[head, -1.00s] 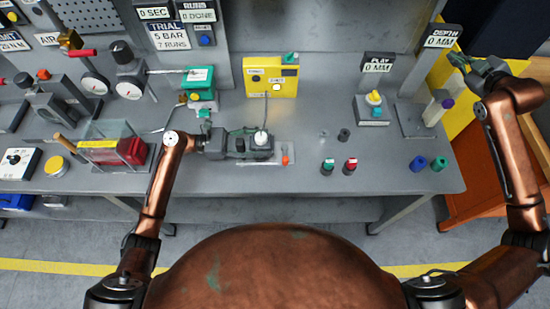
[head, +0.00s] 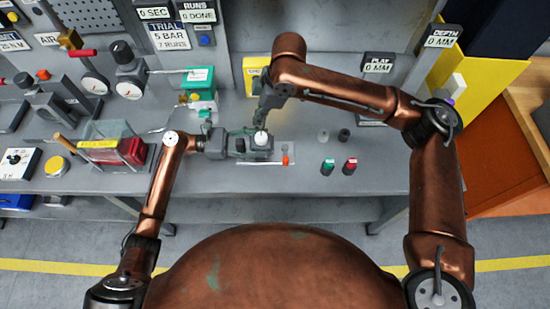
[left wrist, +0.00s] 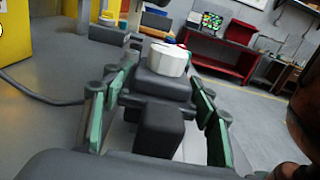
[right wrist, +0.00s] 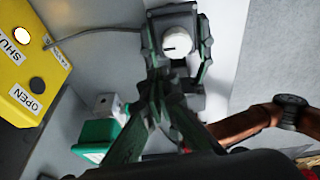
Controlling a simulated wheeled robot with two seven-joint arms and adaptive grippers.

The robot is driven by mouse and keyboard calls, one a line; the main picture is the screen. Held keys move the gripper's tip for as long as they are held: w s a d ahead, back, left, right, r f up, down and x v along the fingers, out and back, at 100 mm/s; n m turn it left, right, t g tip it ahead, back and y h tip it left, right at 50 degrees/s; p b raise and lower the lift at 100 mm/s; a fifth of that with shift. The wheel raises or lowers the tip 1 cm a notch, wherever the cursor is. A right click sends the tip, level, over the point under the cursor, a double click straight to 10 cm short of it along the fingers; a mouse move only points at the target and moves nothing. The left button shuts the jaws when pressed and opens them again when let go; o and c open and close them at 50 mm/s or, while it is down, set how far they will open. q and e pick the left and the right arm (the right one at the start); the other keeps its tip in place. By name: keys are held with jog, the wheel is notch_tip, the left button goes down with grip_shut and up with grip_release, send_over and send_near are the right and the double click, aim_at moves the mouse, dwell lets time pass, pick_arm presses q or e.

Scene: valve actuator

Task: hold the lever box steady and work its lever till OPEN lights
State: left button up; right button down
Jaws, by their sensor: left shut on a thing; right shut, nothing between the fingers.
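The small grey lever box (head: 262,146) with a white round knob (head: 261,138) on top stands on the bench. My left gripper (head: 247,145) is shut on it from the left, a finger on each side. The knob shows in the left wrist view (left wrist: 165,59) and, with a dark mark, in the right wrist view (right wrist: 178,46). My right gripper (head: 263,122) is shut and empty, pointing down close to the knob; contact is unclear. The yellow box (right wrist: 25,60) shows a bright SHUT lamp and a dark OPEN lamp.
A cable (right wrist: 90,28) joins the yellow box and the lever box. A green-topped device (head: 200,80) stands behind left, a clear case (head: 112,142) at left. Green (head: 328,167) and red (head: 350,166) pegs stand at right. My right arm spans the bench's right side.

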jog(key=s+h, duration=0.1)
jog(key=s+a+n+h, duration=0.1)
jog(key=s, duration=0.1)
jog(key=s+f+h, duration=0.1)
jog(key=s, duration=0.1)
jog(key=shift+s+a+f, duration=0.1)
jog(key=shift+s+a, duration=0.05)
jog(key=shift+a, duration=0.15)
jog(key=s+d+n+h, duration=0.1)
jog(key=s+d+h, duration=0.1)
jog(key=s+h, duration=0.15)
jog(key=h, duration=0.1)
send_near(285, 153)
jog(key=shift+t, duration=0.3)
jog(key=s+f, duration=0.4)
jog(key=f, duration=0.1)
jog(key=shift+s, duration=0.2)
jog(key=shift+d, duration=0.1)
jog(key=shift+s+d+n, duration=0.1)
jog(key=shift+d+n, duration=0.05)
jog(key=shift+n, duration=0.35)
